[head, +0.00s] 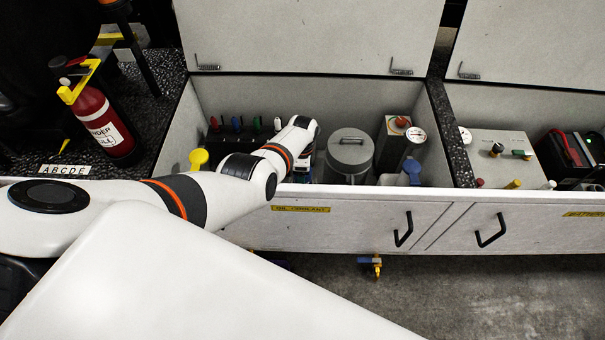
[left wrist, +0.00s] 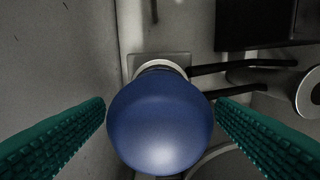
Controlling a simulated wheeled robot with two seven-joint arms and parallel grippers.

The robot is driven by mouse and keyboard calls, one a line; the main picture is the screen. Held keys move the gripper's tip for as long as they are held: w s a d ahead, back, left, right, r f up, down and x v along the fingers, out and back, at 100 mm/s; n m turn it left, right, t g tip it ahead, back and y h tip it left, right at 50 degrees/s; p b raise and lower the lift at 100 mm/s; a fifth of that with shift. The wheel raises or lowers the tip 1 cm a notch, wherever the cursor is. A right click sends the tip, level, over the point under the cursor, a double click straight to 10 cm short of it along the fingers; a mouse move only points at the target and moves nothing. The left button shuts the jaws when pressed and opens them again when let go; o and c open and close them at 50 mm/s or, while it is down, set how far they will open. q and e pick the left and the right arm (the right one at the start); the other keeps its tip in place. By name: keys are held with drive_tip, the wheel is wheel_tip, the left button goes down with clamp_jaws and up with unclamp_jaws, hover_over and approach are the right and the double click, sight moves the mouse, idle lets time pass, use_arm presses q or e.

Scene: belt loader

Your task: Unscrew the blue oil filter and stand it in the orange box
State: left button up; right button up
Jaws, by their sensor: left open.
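The blue oil filter (left wrist: 160,125) shows end-on as a smooth rounded blue body in the left wrist view. A pale round collar (left wrist: 160,67) and a square plate show behind it. My left gripper (left wrist: 160,106) is open, with one green ridged finger on each side of the filter. A gap shows between each finger and the filter. In the head view my left arm reaches into the open compartment, and its wrist hides the filter there. I cannot make out the orange box in either view. My right gripper is not in view.
Two dark hoses (left wrist: 235,68) run right behind the filter. The compartment's front wall (head: 330,191) is close below my arm. A red extinguisher (head: 103,125) stands left.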

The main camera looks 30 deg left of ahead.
use_arm(q)
drive_tip(key=m, duration=2.2)
drive_tip(key=shift+m, duration=0.4)
